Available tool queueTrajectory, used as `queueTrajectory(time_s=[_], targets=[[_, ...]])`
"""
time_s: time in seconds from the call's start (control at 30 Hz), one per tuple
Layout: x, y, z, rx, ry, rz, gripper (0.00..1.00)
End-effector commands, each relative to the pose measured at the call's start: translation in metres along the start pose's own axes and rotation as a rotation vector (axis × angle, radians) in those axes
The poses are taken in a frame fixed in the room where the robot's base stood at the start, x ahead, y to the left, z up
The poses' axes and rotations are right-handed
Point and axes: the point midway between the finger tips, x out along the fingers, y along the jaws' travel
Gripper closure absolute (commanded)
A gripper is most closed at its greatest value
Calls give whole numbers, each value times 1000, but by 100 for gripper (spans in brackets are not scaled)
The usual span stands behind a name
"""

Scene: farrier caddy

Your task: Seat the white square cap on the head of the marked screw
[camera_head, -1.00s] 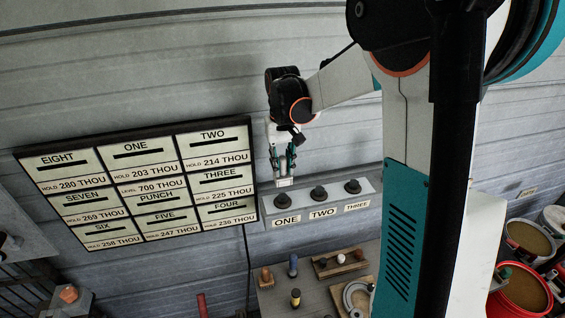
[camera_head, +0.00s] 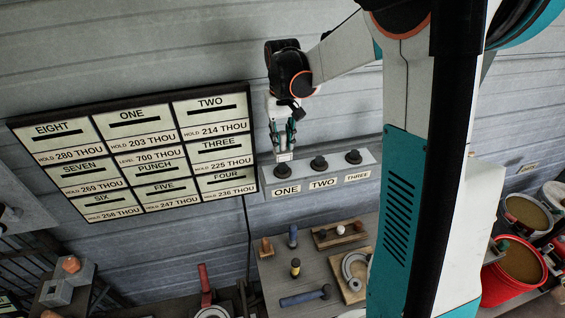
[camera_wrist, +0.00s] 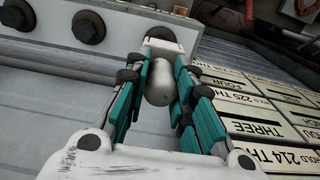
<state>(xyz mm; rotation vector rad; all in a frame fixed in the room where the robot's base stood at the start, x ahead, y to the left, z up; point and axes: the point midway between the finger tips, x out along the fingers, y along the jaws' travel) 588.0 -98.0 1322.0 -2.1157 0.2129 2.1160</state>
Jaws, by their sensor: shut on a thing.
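My gripper (camera_head: 284,146) points down the wall above the left end of a grey block (camera_head: 349,169). It is shut on the white square cap (camera_head: 284,156), which sits at the fingertips. In the wrist view the cap (camera_wrist: 163,45) has a rounded pale body (camera_wrist: 160,88) between the fingers. The dark screw over label ONE (camera_head: 281,171) is just below the cap; the cap partly overlaps it in the wrist view. I cannot tell whether they touch. Dark screws over TWO (camera_head: 319,163) and THREE (camera_head: 353,157) stand bare to the right. No mark other than the labels is clear.
A black-framed board (camera_head: 252,140) of number placards hangs left of the gripper. Below, a wooden bench (camera_head: 325,262) carries a hammer (camera_head: 305,297), small plugs and wooden blocks. A red bucket (camera_head: 510,285) stands at far right. Bare wall lies above the block.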

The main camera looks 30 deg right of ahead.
Motion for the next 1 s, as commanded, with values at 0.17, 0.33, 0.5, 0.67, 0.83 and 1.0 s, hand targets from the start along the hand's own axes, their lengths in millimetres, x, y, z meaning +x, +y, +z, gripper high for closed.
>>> queueTrajectory(time_s=[0.17, 0.33, 0.5, 0.67, 0.83, 1.0], targets=[[2, 0, 0, 0, 0, 0, 100], [9, 0, 0, 0, 0, 0, 100], [15, 0, 0, 0, 0, 0, 100], [20, 0, 0, 0, 0, 0, 100], [27, 0, 0, 0, 0, 0, 100], [33, 0, 0, 0, 0, 0, 100]])
